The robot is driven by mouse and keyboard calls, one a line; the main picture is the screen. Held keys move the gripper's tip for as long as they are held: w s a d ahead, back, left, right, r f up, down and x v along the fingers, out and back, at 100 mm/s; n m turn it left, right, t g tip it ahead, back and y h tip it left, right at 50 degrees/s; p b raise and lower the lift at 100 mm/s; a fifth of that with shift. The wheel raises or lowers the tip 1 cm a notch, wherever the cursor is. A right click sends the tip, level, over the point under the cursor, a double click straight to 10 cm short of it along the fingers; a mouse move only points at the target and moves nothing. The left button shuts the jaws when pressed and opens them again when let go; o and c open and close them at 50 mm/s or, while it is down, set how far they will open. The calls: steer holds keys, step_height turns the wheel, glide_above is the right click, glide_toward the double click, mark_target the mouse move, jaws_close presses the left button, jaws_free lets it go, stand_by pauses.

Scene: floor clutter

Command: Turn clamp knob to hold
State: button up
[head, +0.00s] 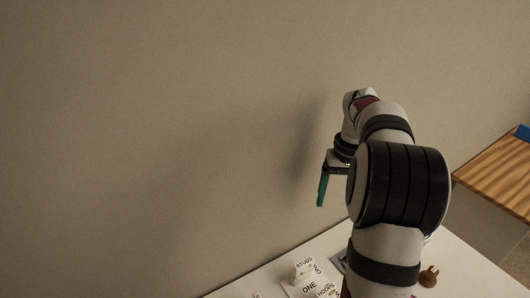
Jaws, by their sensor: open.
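My gripper (321,190) hangs in the air over the back of the white table, with one teal finger showing and pointing down. The rest of it is hidden behind my arm. It is apart from everything on the table. A small brown knob-like piece (429,276) stands on the table to the right of my arm. I cannot tell whether it is the clamp knob. No clamp shows clearly.
The white table (460,270) holds a white block marked STUDS (304,269) and a white piece marked ONE and HOOPS (311,288) at the lower edge. A plain wall stands behind. A wooden table (500,175) with a blue thing (523,132) is at the right.

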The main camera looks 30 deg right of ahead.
steer(key=s+d+f, duration=0.3)
steer(key=d, duration=0.5)
steer(key=s+d+f, duration=0.3)
steer(key=d, duration=0.4)
steer(key=f, duration=1.6)
steer(key=shift+s+d, duration=0.15)
steer(key=shift+d, duration=0.15)
jaws_close()
